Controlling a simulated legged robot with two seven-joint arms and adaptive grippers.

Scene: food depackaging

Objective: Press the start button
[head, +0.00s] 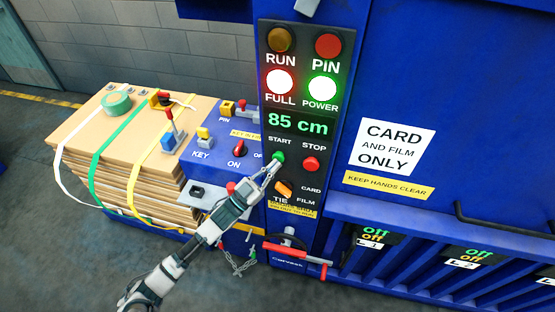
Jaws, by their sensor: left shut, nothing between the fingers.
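The green start button (278,156) is on the dark control panel (300,122) of the blue machine, under the label START. My left gripper (272,168) is shut and empty, with its fingertips at the start button's lower left edge. I cannot tell whether they touch it or the button is pushed in. The red stop button (311,163) is just to the right. My right gripper is not in view.
An orange selector (284,189) and a red-handled lever (297,255) are below the button. FULL (280,81) and POWER (322,88) lamps are lit above the 85 cm display. A strapped cardboard stack (110,135) stands at the left.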

